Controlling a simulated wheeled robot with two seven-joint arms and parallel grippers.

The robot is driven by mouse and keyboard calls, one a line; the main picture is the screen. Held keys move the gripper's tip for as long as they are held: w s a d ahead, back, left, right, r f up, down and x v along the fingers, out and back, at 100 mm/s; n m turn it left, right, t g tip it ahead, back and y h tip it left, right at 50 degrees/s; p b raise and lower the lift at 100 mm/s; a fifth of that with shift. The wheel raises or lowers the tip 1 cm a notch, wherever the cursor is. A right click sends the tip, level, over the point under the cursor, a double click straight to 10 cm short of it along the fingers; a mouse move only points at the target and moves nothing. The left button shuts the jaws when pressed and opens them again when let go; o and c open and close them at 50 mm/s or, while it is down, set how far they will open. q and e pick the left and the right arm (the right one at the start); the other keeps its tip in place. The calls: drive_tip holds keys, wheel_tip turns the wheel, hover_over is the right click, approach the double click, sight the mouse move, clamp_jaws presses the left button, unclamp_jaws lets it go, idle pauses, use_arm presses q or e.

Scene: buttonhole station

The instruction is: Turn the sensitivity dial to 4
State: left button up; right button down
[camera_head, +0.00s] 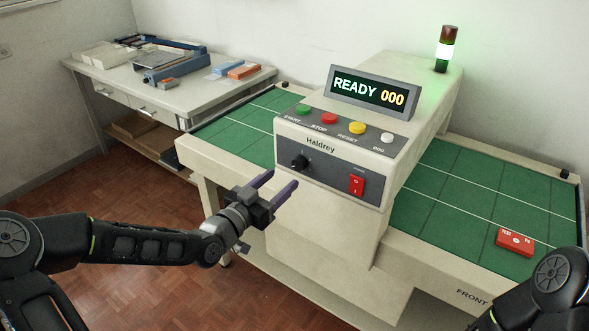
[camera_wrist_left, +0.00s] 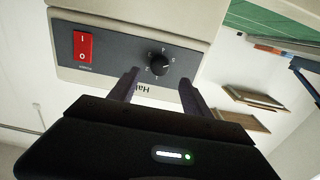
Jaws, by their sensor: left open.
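The sensitivity dial (camera_head: 299,162) is a black round knob on the dark front panel of the Haldrey machine (camera_head: 330,222). My left gripper (camera_head: 279,183) is open and empty, in front of the panel and a little below and left of the dial in the head view. In the left wrist view its fingers (camera_wrist_left: 157,84) point toward the panel, with the dial beyond and between the tips. My right gripper is not in view.
A red rocker switch (camera_head: 356,186) sits right of the dial. Coloured buttons (camera_head: 329,118) line the top panel under a display (camera_head: 374,92) reading READY 000. A red block (camera_head: 515,242) lies on the green belt (camera_head: 455,187). A side table (camera_head: 165,85) stands at the left.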

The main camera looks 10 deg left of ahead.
sight(297, 167)
use_arm(q)
drive_tip(key=x, duration=0.6)
drive_tip(key=shift+w+d+p, duration=0.1)
drive_tip(key=shift+w+p, duration=0.2)
drive_tip(key=shift+w, duration=0.05)
drive_tip(key=shift+f, duration=0.1)
drive_tip(key=shift+c, duration=0.5)
clamp_jaws()
